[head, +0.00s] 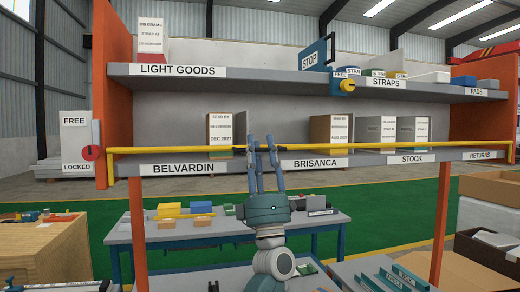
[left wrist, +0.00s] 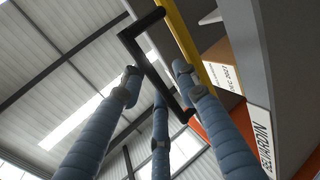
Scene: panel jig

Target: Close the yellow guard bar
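The yellow guard bar (head: 375,147) runs nearly level across the front of the lower shelf, between the orange uprights, with short bent ends. A black handle (left wrist: 160,70) is fixed to the bar, which also shows in the left wrist view (left wrist: 182,40). My left gripper (head: 262,142) is raised at the bar, left of its middle. Its three fingers show in the left wrist view (left wrist: 158,88); they are spread, and the handle crosses among their tips. I cannot tell whether any finger touches it. My right gripper is not in view.
A red knob (head: 90,153) sits beside the FREE/LOCKED plate (head: 75,140) at the left. Boxes (head: 228,132) stand on the lower shelf behind the bar. A STOP sign (head: 314,57) and yellow knob (head: 347,86) are above. A table (head: 180,232) with small parts stands beyond.

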